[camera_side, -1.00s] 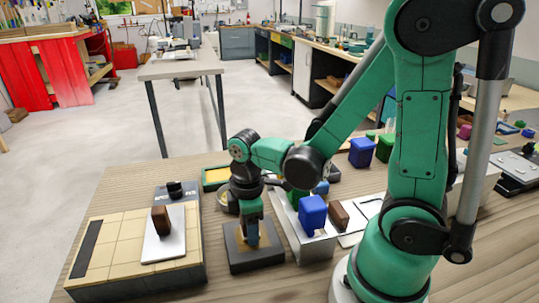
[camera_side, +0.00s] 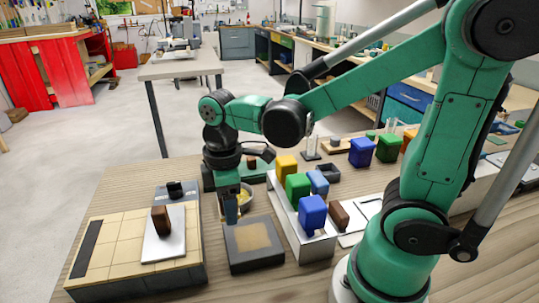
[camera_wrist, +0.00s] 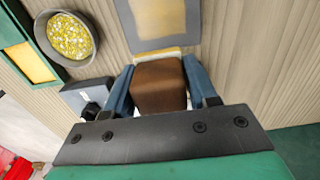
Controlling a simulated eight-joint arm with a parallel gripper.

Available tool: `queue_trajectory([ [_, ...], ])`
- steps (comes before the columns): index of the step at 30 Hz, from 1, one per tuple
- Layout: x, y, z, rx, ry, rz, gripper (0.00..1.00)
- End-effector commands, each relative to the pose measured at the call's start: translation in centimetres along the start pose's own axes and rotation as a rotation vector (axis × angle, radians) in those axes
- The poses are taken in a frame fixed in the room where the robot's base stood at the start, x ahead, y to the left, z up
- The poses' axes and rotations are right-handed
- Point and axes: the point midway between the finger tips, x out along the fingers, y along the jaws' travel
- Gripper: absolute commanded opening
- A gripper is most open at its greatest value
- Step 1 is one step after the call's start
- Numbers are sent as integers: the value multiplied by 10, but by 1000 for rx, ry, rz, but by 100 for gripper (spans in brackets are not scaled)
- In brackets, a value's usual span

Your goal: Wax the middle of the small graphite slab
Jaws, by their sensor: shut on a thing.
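The small graphite slab (camera_side: 240,265) is a dark square block on the wooden table, with a pale golden patch (camera_side: 253,237) covering its middle. In the wrist view the slab's grey border (camera_wrist: 122,28) shows at the top, around the golden patch (camera_wrist: 160,15). My gripper (camera_side: 231,208) is raised just left of and behind the slab, apart from it. Its blue fingers (camera_wrist: 157,92) are shut on a brown block (camera_wrist: 160,85) with a yellowish layer along its far edge. The block's underside is hidden.
A bowl of yellow granules (camera_wrist: 70,37) stands beside a green-rimmed yellow tray (camera_wrist: 28,52). A metal rack (camera_side: 318,247) with several coloured blocks stands right of the slab.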

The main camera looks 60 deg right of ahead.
Motion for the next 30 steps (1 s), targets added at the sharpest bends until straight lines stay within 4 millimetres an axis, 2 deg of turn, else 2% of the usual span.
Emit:
queue_trajectory([
  [7, -17, 0, 0, 0, 0, 0, 2],
  [24, -18, 1, 0, 7, 0, 0, 2],
  [27, -22, 12, 2, 63, 0, 0, 2],
  [30, -31, 36, 8, 201, 0, 0, 2],
])
